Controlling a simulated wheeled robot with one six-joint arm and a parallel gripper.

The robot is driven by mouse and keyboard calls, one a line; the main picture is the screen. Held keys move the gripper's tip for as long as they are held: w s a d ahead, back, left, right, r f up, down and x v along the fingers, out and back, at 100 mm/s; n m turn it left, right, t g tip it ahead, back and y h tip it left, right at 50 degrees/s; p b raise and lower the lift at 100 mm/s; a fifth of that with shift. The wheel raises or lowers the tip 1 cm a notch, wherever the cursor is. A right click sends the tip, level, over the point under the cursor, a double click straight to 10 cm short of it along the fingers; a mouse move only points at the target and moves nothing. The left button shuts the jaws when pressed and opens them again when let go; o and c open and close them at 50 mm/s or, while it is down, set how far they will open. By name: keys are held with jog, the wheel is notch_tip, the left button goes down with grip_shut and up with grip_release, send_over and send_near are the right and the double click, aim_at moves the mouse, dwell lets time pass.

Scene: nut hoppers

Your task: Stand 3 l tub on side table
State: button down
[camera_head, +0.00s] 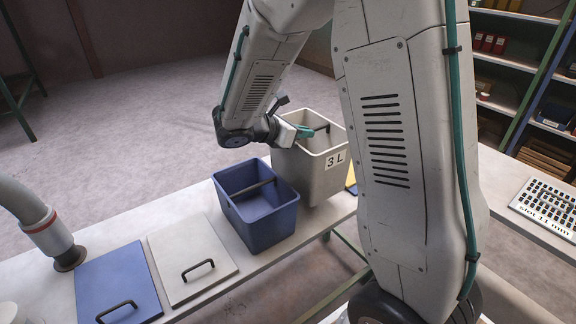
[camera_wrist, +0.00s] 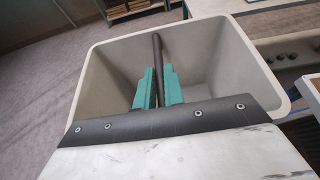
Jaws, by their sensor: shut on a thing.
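The 3 L tub (camera_head: 318,180) is a light grey open bin with a "3 L" label and a dark bar across its mouth. In the head view it is at the far end of the bench, behind the blue tub. My gripper (camera_head: 303,131) reaches into its mouth from the left. In the wrist view, the teal fingers of my gripper (camera_wrist: 158,88) are shut on the dark bar of the tub (camera_wrist: 90,90). The tub looks upright. Its base is partly hidden, so I cannot tell whether it touches the bench.
A smaller blue tub (camera_head: 267,230) stands close in front of the grey one. A blue lid (camera_head: 115,283) and a white lid (camera_head: 188,245) lie on the bench (camera_head: 95,244). A slotted plate (camera_head: 548,205) lies on a surface at the right, with shelves (camera_head: 505,65) behind.

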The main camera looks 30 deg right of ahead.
notch_tip(320, 180, down, 6)
dwell(0.4)
jog(key=shift+s+f, duration=0.1)
jog(key=shift+f, duration=0.05)
jog(key=c, duration=1.5)
grip_release()
